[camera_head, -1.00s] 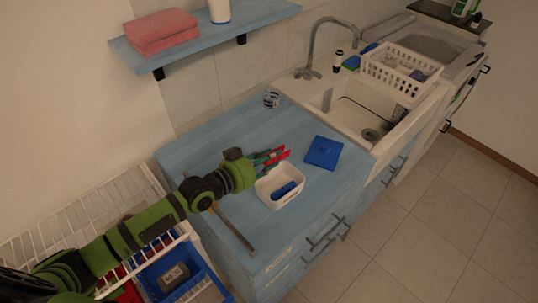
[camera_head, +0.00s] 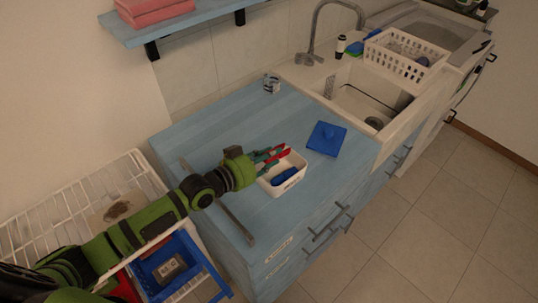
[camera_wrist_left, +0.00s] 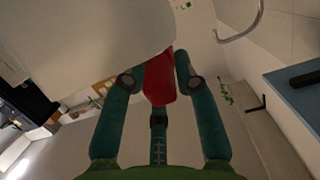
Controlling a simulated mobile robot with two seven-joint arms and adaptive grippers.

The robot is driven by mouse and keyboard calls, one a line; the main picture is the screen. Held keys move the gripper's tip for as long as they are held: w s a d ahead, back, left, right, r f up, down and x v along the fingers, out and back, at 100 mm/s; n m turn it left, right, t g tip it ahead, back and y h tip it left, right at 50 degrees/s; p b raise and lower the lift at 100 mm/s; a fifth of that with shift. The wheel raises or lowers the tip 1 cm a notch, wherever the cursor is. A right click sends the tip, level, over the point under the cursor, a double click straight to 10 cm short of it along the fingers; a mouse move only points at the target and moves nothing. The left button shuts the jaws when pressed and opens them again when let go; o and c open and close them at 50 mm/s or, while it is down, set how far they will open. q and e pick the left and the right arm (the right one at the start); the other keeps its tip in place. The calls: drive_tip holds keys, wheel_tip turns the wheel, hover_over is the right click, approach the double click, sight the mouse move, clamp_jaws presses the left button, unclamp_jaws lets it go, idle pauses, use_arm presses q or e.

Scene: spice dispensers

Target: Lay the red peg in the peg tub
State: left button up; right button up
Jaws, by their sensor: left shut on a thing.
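My left gripper (camera_head: 272,157) reaches in from the left, low over the blue counter. Its teal fingers (camera_wrist_left: 157,105) are shut on the red peg (camera_wrist_left: 160,82), which also shows in the head view (camera_head: 283,151). The white peg tub (camera_head: 300,175) stands on the counter just beneath and beside the fingertips. A blue peg (camera_head: 285,176) lies inside it. In the head view the red peg is at the tub's far left rim; I cannot tell whether it touches the rim. My right gripper is not in view.
A blue square lid-like piece (camera_head: 326,138) lies right of the tub. A small striped cup (camera_head: 271,84) stands at the back of the counter. The sink (camera_head: 355,100) and a white basket (camera_head: 405,59) are to the right. The counter's back left is clear.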

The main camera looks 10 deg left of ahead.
use_arm(q)
drive_tip(key=o, duration=0.9)
drive_tip(key=shift+o, duration=0.2)
wheel_tip(320, 180, up, 10)
drive_tip(key=shift+r, duration=0.1)
